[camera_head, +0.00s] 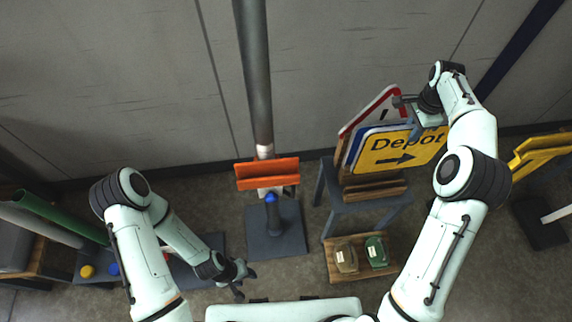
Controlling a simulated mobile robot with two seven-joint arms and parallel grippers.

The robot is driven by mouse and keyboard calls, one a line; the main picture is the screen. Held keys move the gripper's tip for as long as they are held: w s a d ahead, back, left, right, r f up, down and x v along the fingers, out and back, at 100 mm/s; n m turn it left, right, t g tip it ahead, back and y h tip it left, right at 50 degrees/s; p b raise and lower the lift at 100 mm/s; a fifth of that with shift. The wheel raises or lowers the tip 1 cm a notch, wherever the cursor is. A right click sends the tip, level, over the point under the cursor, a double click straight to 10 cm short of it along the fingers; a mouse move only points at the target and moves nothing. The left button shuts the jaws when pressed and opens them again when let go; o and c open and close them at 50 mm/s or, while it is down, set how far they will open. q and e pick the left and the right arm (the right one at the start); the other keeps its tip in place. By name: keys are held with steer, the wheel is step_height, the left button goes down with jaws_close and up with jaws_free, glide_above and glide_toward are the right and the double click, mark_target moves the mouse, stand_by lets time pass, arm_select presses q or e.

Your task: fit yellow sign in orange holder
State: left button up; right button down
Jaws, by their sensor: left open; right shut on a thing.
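The yellow sign (386,158) reads "Depot" with a black arrow and stands in front of other signs on a wooden rack. My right gripper (412,126) is shut on its upper right edge, and my arm covers the sign's right end. The orange holder (267,174) is fixed low on a grey pole, left of the sign and apart from it. My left gripper (244,279) is open and empty, low and left of the pole's base.
A grey pole (257,80) rises from a dark base plate (289,237). A red-edged sign (366,112) and a blue-edged sign stand behind the yellow one on the rack (375,190). A wooden tray (333,262) holds two small items. A yellow barrier (540,150) stands at right.

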mark_target(393, 163)
stand_by(0.7)
step_height(393, 163, down, 15)
steer(key=shift+b, duration=0.7)
steer(key=shift+f, duration=0.85)
steer(key=shift+w+f, duration=0.1)
steer(key=shift+f, duration=1.3)
arm_select(q)
steer(key=shift+s+f, duration=0.6)
steer(key=shift+f, duration=0.15)
arm_select(e)
steer(key=shift+f, duration=0.15)
steer(key=c, duration=1)
jaws_free()
steer(key=shift+f, duration=0.1)
arm_select(q)
steer(key=shift+s+f, duration=0.1)
steer(key=shift+s, duration=0.05)
